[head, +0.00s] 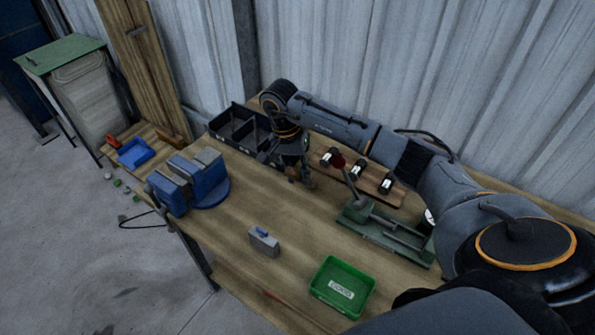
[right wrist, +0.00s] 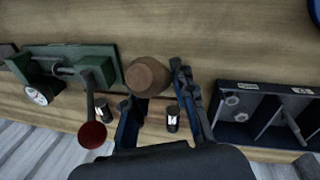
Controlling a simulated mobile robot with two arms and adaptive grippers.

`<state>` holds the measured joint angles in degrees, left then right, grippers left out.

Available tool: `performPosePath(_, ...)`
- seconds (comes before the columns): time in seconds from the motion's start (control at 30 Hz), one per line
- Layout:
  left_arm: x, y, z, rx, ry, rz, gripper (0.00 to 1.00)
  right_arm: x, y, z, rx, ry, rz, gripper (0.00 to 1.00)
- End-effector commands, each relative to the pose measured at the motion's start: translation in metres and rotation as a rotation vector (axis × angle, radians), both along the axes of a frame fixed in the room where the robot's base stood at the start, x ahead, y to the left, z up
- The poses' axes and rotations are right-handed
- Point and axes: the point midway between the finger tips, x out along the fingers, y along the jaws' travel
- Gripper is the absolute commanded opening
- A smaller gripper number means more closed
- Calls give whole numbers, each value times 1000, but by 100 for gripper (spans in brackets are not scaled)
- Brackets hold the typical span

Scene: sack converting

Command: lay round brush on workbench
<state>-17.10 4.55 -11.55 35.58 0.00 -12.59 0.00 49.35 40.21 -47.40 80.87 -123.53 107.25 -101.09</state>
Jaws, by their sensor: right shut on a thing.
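The round brush (right wrist: 147,77) shows in the right wrist view as a brown, rounded wooden end between the fingers; the rest of it is hidden. My right gripper (head: 293,168) is shut on it over the back part of the workbench (head: 225,228). It is in front of the black divided bin and left of the wooden rack. In the head view the brush is small and hard to make out, and I cannot tell whether it touches the wood. My left gripper is not in view.
A blue vise (head: 172,194) stands at the bench's left end. A grey box (head: 264,243) and green tray (head: 325,291) lie near the front. The black bin (head: 222,127), rack (head: 394,193) and green lever tool (head: 390,238) surround the gripper. The middle-left bench is bare.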

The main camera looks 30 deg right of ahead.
Motion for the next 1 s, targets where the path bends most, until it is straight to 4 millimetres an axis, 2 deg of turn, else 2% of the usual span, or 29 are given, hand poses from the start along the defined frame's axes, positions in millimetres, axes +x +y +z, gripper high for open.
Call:
performPosePath(0.1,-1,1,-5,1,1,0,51,0,0,-5,-1,-1,0,0)
performPosePath(0.13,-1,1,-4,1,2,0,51,0,0,-4,0,0,0,30)
performPosePath(0.23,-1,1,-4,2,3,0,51,0,0,-3,-1,1,0,48)
performPosePath(0.63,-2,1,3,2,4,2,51,0,0,3,1,-1,0,48)
performPosePath(0.67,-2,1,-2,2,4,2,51,1,0,4,0,-4,0,48)
performPosePath(0.77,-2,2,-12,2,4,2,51,5,2,18,-1,-7,0,48)
performPosePath(0.9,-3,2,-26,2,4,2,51,9,5,48,-1,-9,-1,48)
performPosePath(1.0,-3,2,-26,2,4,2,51,12,7,71,-2,-7,-1,48)
